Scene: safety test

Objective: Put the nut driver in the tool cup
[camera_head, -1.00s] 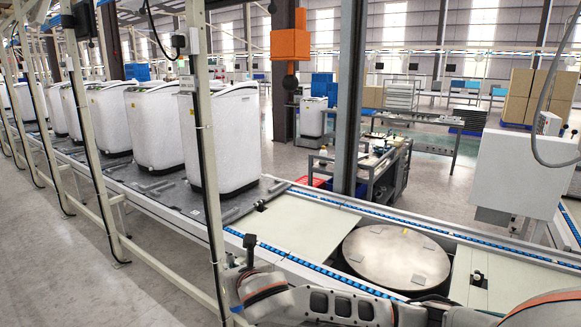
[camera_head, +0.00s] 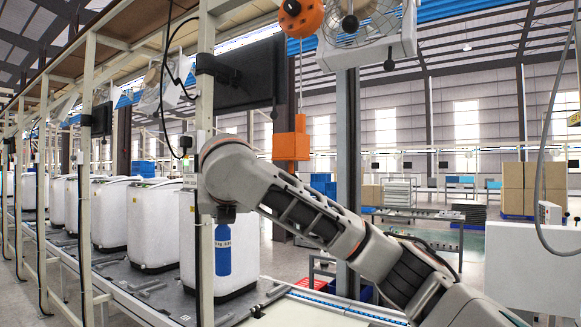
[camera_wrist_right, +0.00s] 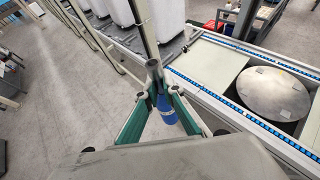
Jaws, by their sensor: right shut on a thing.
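In the right wrist view, my right gripper (camera_wrist_right: 155,100) has its two green-sided fingers closed around a blue thing with a grey hollow end pointing away, which looks like the nut driver (camera_wrist_right: 166,106). The fingers hide part of it. In the head view my right arm rises from the lower right and bends over at the upper middle; its gripper cannot be made out there. A blue cylinder (camera_head: 222,250) with white marks shows below the arm's bend; I cannot tell whether it is the held thing. I see no tool cup. My left gripper is not in view.
White washing machines (camera_head: 155,225) stand in a row on the conveyor line at the left. A cream post (camera_head: 205,90) and a dark monitor (camera_head: 240,75) are close to my raised arm. An orange box (camera_head: 292,145) hangs behind it. A round metal plate (camera_wrist_right: 275,92) lies in the line.

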